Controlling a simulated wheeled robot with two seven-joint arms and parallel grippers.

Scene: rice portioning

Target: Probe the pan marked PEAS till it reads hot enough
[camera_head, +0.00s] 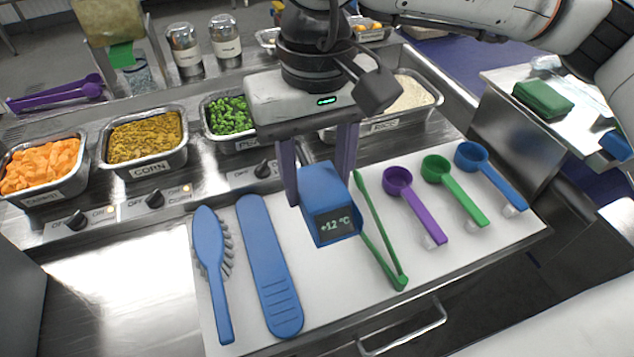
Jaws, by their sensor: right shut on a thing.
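The peas pan (246,141) is a steel pan of green peas at the back centre. Its label is mostly covered by my right gripper, with only the first letter showing. My right gripper (318,188) points down in front of that pan, shut on a blue probe thermometer (322,190). The thermometer is above the white mat and apart from the peas. Its dark display appears to read +12 °C. I cannot see its probe tip. My left gripper is not in view.
The white mat (352,308) holds a brush, a blue spatula-like tool, green tongs and several scoops.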

